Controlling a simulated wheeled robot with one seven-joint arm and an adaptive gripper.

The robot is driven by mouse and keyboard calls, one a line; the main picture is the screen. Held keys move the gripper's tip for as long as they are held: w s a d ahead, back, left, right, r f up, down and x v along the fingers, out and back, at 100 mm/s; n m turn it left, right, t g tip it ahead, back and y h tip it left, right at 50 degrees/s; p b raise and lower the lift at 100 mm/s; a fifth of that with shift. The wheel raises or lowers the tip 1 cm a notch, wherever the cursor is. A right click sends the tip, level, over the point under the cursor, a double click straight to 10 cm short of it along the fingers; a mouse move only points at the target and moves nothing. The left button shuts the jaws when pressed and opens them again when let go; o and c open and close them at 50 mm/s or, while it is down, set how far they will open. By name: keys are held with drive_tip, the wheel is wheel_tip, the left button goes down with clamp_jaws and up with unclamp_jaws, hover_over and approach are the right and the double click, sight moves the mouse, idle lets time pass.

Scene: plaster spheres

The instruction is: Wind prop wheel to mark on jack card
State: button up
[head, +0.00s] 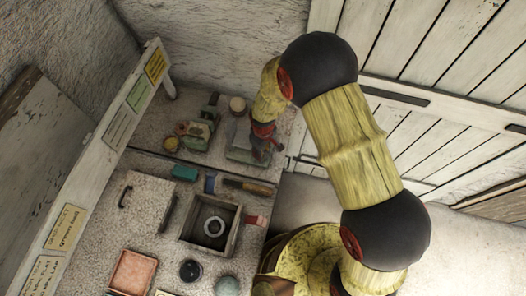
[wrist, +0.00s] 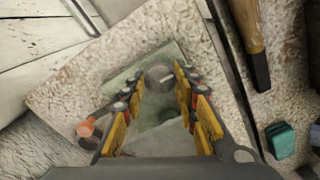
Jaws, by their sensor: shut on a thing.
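My gripper (head: 262,138) reaches down over a grey-green plate-like device (head: 240,157) at the right end of the stone bench. In the wrist view its yellow-padded fingers (wrist: 165,88) stand either side of a round grey wheel-like piece (wrist: 159,74), shut on it near the tips. The device's grey-green base (wrist: 133,78) shows beneath. The finger contact is small and partly hidden.
A second green device (head: 201,128) and a round pale pot (head: 237,104) stand just left of my gripper. A teal block (head: 185,172) and a wood-handled brush (head: 247,186) lie in front. An open box (head: 210,222) with a ring inside is nearer. A plank door stands at right.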

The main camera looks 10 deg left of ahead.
drive_tip(key=shift+w, duration=0.1)
drive_tip(key=o, duration=1.2)
drive_tip(key=shift+c, duration=0.2)
drive_tip(key=shift+r, duration=0.15)
wheel_tip(320, 180, up, 12)
drive_tip(key=shift+f, duration=0.2)
